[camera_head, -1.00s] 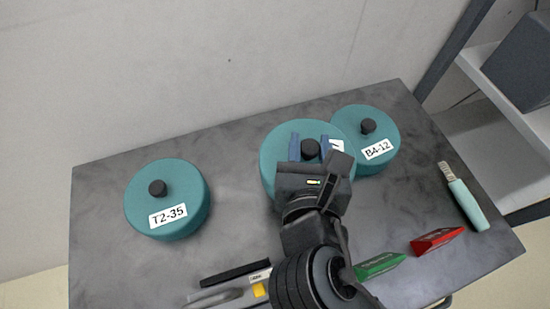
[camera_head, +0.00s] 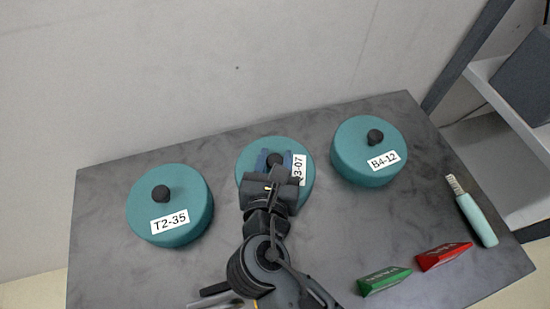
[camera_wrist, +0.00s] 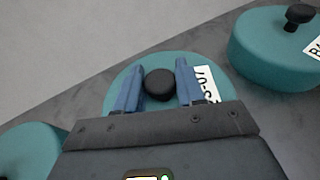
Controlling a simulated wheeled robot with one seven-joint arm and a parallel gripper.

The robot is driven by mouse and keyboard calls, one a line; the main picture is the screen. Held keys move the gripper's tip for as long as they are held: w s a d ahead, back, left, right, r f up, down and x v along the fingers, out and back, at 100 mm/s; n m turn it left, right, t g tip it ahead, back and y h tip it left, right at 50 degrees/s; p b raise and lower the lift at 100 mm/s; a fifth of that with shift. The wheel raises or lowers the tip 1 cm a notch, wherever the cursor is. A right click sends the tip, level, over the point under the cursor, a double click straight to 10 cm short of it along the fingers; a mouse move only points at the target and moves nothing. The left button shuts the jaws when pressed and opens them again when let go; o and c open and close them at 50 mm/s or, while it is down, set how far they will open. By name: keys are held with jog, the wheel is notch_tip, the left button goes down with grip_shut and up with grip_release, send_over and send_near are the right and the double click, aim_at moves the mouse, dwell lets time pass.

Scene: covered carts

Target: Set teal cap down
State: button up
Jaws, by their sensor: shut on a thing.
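The teal cap in the middle (camera_head: 303,193) is round with a black knob and a white label ending in "3-07", partly hidden by my arm. My gripper (camera_head: 274,161) is over it, its blue fingers shut on the black knob. In the wrist view the knob (camera_wrist: 159,84) sits between the two fingers, with the teal disc (camera_wrist: 150,62) beneath. I cannot tell whether the cap touches the table or is just above it.
Teal cap T2-35 (camera_head: 170,207) stands at the left of the dark grey table (camera_head: 110,260), and B4-12 (camera_head: 368,152) at the right. A green block (camera_head: 384,281), a red block (camera_head: 443,256) and a pale-handled tool (camera_head: 476,218) lie at front right.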

jog(key=shift+f, duration=0.15)
jog(key=o, duration=1.1)
jog(key=shift+r, duration=0.2)
jog(key=v, duration=1.2)
